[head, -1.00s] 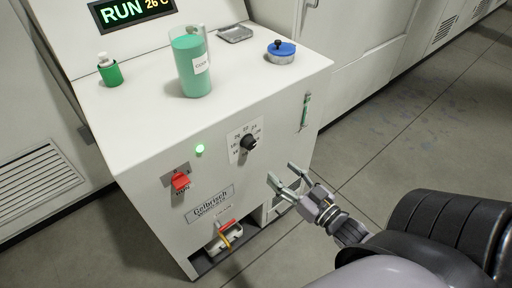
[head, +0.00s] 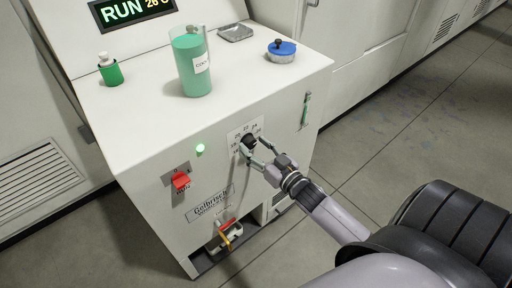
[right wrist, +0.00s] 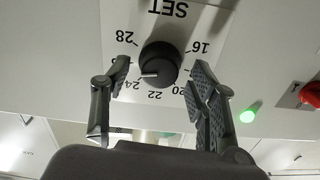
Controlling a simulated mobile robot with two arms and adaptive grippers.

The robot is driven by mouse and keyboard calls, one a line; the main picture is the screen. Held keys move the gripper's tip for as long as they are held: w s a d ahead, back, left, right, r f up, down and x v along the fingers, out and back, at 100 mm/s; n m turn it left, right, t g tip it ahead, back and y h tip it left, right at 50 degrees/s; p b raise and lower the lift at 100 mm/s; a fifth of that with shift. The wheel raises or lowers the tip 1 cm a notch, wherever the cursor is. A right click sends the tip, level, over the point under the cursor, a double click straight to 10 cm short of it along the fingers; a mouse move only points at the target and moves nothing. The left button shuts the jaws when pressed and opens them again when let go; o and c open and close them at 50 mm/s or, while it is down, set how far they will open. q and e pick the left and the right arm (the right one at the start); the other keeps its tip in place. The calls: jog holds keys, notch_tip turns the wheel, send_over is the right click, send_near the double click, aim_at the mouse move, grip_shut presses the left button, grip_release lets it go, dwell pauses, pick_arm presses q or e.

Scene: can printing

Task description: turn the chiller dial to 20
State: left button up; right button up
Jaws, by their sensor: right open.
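The chiller dial (head: 249,140) is a round black knob on a white scale plate on the front of the white chiller cabinet (head: 150,150). In the right wrist view the dial (right wrist: 160,62) shows upside down, with its white mark toward the 24 side; the exact reading is hard to tell. My right gripper (head: 253,147) is open at the dial. In the right wrist view its fingers (right wrist: 158,76) stand on either side of the knob, with gaps visible. The display (head: 132,10) reads RUN and 26 C. My left gripper is not in view.
A red switch (head: 181,180) and a green light (head: 200,149) sit left of the dial. Below is a recess with a red-and-yellow handled valve (head: 227,232). A green coolant jug (head: 194,70), a green bottle (head: 110,72) and a blue-topped cap (head: 282,51) stand on top.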

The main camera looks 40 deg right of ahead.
jog(key=c, duration=1.2)
jog(key=shift+o, duration=0.2)
